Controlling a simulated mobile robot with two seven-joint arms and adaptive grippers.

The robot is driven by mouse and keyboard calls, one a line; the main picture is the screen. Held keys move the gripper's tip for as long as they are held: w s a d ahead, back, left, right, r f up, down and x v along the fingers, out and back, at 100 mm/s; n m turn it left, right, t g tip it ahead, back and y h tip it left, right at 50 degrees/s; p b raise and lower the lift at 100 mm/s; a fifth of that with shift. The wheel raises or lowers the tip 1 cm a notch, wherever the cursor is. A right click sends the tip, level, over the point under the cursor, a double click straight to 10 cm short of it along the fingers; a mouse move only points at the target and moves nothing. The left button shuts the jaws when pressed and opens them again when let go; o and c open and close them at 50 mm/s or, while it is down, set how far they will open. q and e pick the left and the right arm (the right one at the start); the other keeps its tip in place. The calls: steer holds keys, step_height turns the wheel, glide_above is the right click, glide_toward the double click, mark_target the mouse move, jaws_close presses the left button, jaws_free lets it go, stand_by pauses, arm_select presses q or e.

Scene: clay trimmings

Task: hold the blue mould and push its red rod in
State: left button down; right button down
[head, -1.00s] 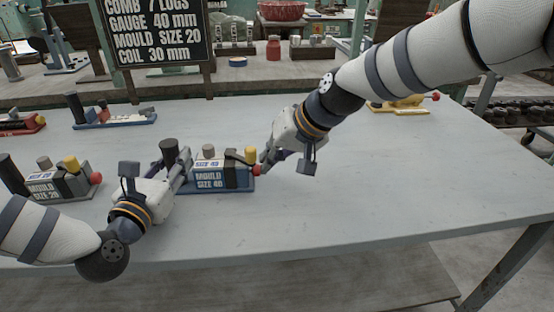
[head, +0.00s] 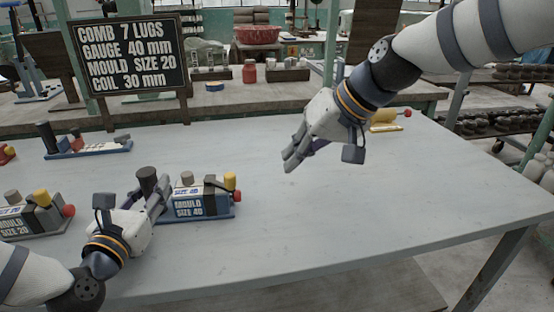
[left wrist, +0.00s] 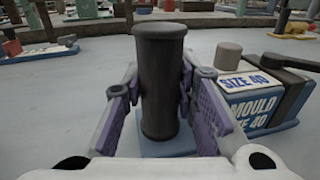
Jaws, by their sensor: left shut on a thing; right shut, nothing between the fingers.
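The blue mould (head: 203,203), labelled "MOULD SIZE 40", sits on the table with a dark upright post (head: 148,180) at its left end. My left gripper (head: 160,192) is shut on that post; the left wrist view shows its purple-padded fingers on both sides of the post (left wrist: 160,80). The red knob of the rod (head: 238,196) shows at the mould's right end, close against it below a yellow cap. How far the rod sits inside is hidden. My right gripper (head: 290,162) is shut and empty, above the table to the right of the mould, apart from the knob.
A grey mould (head: 38,218) labelled size 20 stands to the left. Another blue-based tool (head: 90,147) lies behind it, and a yellow one (head: 385,122) is at the back right. A black sign (head: 130,55) stands behind the table (head: 370,220), whose right half is mostly clear.

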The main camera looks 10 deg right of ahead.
arm_select(q)
steer(key=c, duration=1.2)
jaws_free()
steer(key=shift+a, duration=0.1)
